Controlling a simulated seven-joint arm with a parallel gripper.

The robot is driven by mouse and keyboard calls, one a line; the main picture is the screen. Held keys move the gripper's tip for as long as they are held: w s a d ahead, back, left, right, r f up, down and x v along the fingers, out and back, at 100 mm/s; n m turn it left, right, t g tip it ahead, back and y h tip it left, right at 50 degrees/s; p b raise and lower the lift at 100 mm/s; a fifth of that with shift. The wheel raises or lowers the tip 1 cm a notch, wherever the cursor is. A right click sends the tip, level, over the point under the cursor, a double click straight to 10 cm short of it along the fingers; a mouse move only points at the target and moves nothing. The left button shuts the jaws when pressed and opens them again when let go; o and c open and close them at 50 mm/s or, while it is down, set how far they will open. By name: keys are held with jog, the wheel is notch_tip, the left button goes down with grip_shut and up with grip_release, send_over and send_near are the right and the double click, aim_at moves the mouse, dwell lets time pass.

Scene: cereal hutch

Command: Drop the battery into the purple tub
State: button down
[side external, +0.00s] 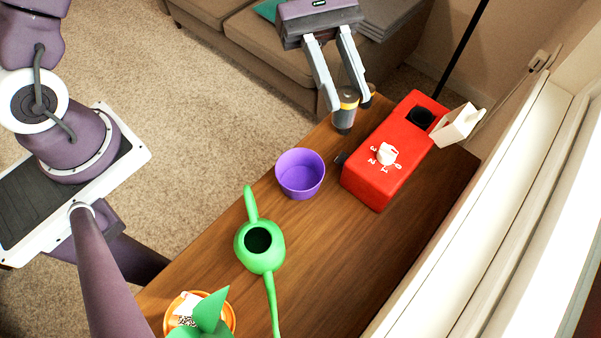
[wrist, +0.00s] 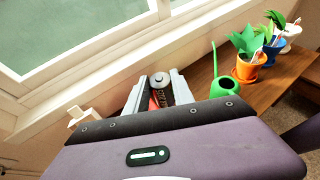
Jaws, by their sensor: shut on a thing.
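My gripper (side external: 349,100) is shut on the battery (side external: 344,115), a dark cylinder with an orange-yellow band, and holds it upright at the far end of the table. The battery (wrist: 161,88) also shows between the fingers in the wrist view, its grey end towards the camera. In the side view the battery appears above the wooden top; its exact height is hard to tell. The purple tub (side external: 300,184) stands open on the table, below and left of the battery in the side view, and looks empty. I cannot make out the tub in the wrist view.
A window sill runs along the right.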

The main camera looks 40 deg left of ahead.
jog(key=s+a+m+g, duration=0.2)
jog(key=s+a, duration=0.1)
jog(key=s, duration=0.2)
jog(key=shift+y, duration=0.4)
jog(key=f, duration=1.6)
jog(key=shift+w+d, duration=0.25)
jog(key=shift+d, duration=0.05)
jog(key=c, duration=1)
grip_release()
jog(key=shift+w+a, duration=0.1)
jog(key=v, duration=0.7)
